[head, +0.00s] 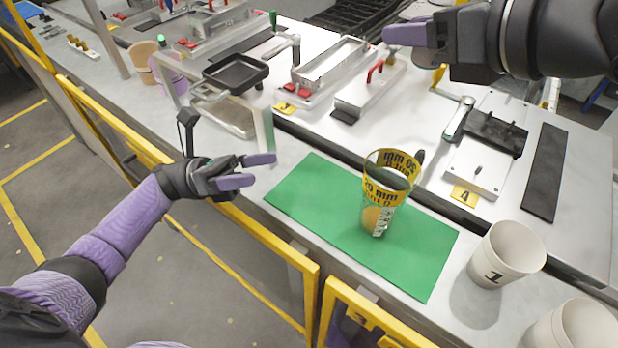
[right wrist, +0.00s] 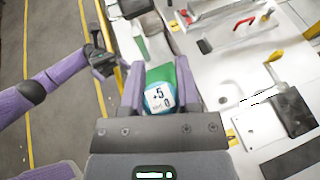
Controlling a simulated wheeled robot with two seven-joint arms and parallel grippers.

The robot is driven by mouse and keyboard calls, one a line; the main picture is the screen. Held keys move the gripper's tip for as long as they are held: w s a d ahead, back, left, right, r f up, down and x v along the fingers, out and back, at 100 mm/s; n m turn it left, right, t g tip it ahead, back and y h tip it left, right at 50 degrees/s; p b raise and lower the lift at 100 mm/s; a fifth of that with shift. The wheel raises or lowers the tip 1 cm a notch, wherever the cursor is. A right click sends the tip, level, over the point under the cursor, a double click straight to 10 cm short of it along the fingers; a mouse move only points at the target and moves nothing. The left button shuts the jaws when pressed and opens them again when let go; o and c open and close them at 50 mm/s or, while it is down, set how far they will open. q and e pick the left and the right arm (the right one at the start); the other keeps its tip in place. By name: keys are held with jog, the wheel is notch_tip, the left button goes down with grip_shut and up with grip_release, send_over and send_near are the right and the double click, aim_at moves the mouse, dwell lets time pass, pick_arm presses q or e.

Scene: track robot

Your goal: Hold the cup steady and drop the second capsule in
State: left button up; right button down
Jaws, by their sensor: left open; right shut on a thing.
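A clear cup (head: 391,180) with a yellow printed band stands upright on a green mat (head: 310,195). Something orange-yellow shows low inside it, with a white printed patch near its base. My left gripper (head: 258,170) is open and empty, left of the cup and apart from it, near the bench's front edge. My right gripper (head: 414,46) is above and behind the cup. In the right wrist view it is shut on a capsule (right wrist: 160,97) with a white and blue marked end. The cup is not visible in the right wrist view.
Two white cups stand at right, one marked 1 (head: 505,255). A fixture with a yellow label 4 (head: 465,195) lies behind the mat. A black tray (head: 235,73) and metal fixtures stand at back left. Yellow rails (head: 255,232) run along the bench front.

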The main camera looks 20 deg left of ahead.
aim_at(376, 210)
pick_arm(q)
jog(key=w+d+f+m+g+y, duration=0.1)
jog(key=d+m+y, duration=0.1)
jog(key=w+d+f+m+g+y, duration=0.1)
jog(key=d+m+y, duration=0.1)
jog(key=d+y, duration=0.1)
jog(key=w+d+f+m+y, duration=0.1)
jog(key=d+m+y, duration=0.2)
jog(key=shift+f+g, duration=0.15)
jog(key=shift+g, duration=0.25)
jog(key=x, duration=1.1)
jog(key=shift+w+d+f, duration=0.15)
jog(key=shift+d+f, duration=0.15)
jog(key=shift+f, duration=0.1)
jog(key=shift+c, duration=0.3)
jog(key=c, duration=1.2)
jog(key=shift+o, duration=0.2)
pick_arm(e)
notch_tip(376, 210, down, 8)
jog(key=m+t+h, duration=0.4)
jog(key=m+h, duration=0.1)
jog(key=m, duration=0.1)
jog(key=shift+w+d+h, duration=0.25)
jog(key=shift+d+h, duration=0.05)
jog(key=shift+d, duration=0.1)
